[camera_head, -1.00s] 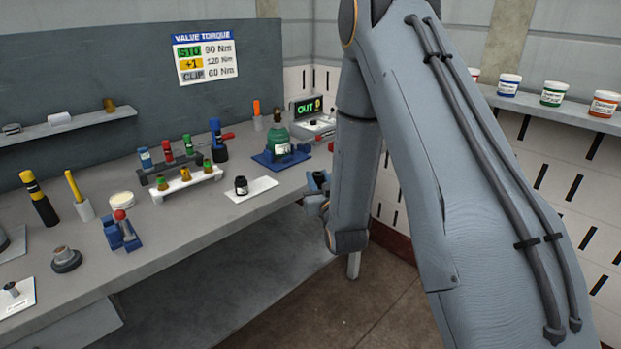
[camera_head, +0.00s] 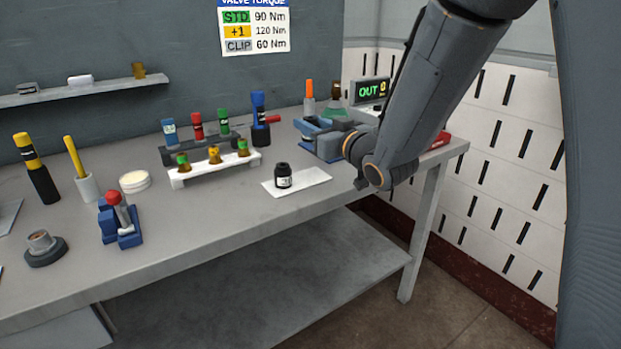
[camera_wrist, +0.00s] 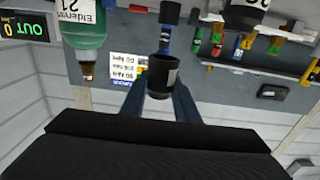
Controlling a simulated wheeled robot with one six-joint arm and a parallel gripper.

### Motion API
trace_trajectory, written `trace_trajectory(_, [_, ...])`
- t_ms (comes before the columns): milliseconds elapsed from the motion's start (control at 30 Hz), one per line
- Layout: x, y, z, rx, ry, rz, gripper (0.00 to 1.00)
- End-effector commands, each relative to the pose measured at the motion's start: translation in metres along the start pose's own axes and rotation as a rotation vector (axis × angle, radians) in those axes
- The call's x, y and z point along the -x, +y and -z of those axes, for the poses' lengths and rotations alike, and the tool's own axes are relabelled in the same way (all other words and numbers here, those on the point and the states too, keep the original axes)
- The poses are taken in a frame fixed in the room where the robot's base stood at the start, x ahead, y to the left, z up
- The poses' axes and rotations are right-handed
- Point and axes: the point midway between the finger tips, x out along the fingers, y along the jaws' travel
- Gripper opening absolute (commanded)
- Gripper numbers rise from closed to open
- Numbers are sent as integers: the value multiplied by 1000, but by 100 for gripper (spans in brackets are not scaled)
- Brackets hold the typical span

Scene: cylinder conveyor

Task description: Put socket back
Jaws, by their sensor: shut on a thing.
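My gripper (camera_wrist: 158,92) has its two blue fingers closed around a black socket (camera_wrist: 161,74), a short dark cylinder with a grey patch on its side. The socket is held off the bench. In the head view my gripper (camera_head: 322,138) is over the far right of the bench, in front of the green bottle (camera_head: 335,112). The socket cannot be clearly made out there. A tall blue-topped tool with a black base (camera_head: 259,118) stands left of my gripper; it shows inverted in the wrist view (camera_wrist: 169,12).
A white rack (camera_head: 215,171) of small amber vials stands before a dark rack (camera_head: 205,147) with blue, red and green tools. A black labelled bottle (camera_head: 283,178) stands on a white pad. A display (camera_head: 372,90) reads OUT 0. The front right bench is clear.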

Motion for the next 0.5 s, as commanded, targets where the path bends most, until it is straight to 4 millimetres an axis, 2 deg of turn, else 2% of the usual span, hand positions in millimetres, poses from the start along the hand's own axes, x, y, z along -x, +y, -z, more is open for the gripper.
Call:
trace_trajectory(300, [0, -1, -47, -3, -3, 4, 3])
trace_trajectory(500, [0, -2, -62, -2, -1, 5, 3])
